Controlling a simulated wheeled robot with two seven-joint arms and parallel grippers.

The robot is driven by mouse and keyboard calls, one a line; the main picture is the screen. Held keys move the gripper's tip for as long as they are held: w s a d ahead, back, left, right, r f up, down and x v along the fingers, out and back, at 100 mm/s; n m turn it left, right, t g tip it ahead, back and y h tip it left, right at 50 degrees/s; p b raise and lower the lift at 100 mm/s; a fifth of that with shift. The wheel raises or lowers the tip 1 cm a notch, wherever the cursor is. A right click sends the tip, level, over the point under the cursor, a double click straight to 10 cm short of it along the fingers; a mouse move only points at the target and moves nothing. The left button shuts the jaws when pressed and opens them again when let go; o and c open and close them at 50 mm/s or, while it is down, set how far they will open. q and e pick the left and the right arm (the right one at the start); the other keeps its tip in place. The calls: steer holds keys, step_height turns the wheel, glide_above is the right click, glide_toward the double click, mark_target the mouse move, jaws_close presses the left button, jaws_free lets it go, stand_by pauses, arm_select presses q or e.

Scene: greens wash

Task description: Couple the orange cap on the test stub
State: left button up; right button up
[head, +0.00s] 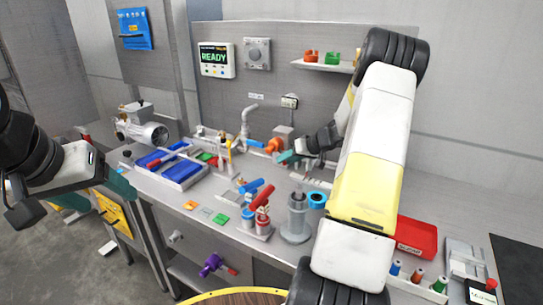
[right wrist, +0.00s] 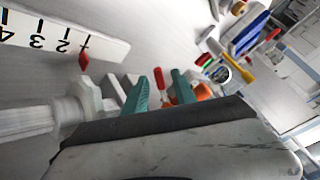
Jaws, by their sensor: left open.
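The orange cap (head: 273,145) shows at the rear of the bench in the head view, in front of a small grey box and just left of my right gripper. Orange also shows beside the fingers in the right wrist view (right wrist: 203,92), partly hidden by the gripper body. My right gripper (head: 287,157) has teal fingers, which stand apart in the right wrist view (right wrist: 160,92) with no held object visible between them. I cannot tell which fitting is the test stub. My left gripper (head: 97,193) is open, off the bench's left end.
A grey pipe with a valve (head: 245,125) rises behind the bench. A red bin (head: 416,238) lies right of my right arm, which hides part of the bench.

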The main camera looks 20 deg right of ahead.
jaws_close()
steer(key=m, duration=0.1)
steer(key=a+m, duration=0.1)
steer(key=m, duration=0.1)
steer(key=r+m, duration=0.1)
steer(key=m, duration=0.1)
steer(key=shift+a+h, duration=0.3)
steer(key=shift+a, duration=0.05)
steer(key=shift+w+a+r+m, duration=0.1)
steer(key=shift+a+r+m, duration=0.2)
steer(key=shift+m, duration=0.65)
steer(key=shift+w+a+r+m, duration=0.1)
steer(key=shift+a+r+m, duration=0.15)
steer(key=shift+m, duration=0.7)
jaws_free()
